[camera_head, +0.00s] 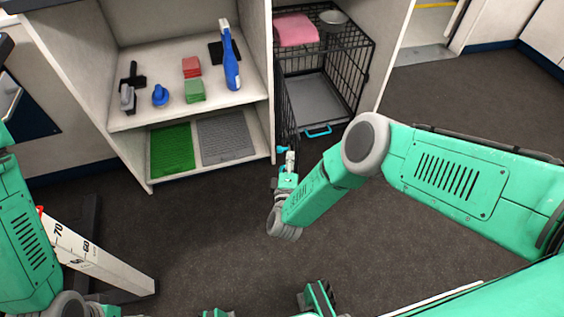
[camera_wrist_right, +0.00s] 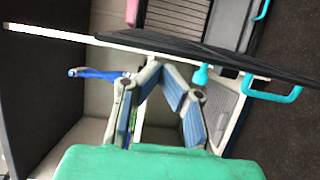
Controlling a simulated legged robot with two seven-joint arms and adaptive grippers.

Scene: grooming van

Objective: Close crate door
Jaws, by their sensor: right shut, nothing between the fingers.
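The black wire crate (camera_head: 352,62) stands in the right bay of the white cabinet. Its door (camera_head: 285,110) is open, swung out toward me and seen nearly edge-on, with a turquoise latch part (camera_head: 282,149) near its free end. In the right wrist view the door (camera_wrist_right: 225,58) crosses as a dark slanted panel with a turquoise handle (camera_wrist_right: 273,93). My right gripper (camera_head: 289,160) is beside the door's free end, low over the floor. Its fingertips (camera_wrist_right: 162,68) are together and empty; I cannot tell whether they touch the door.
A grey tray with a turquoise handle (camera_head: 319,131) lies in the crate; a pink towel (camera_head: 295,30) and metal bowl (camera_head: 333,17) rest on top. Floor ahead is clear.

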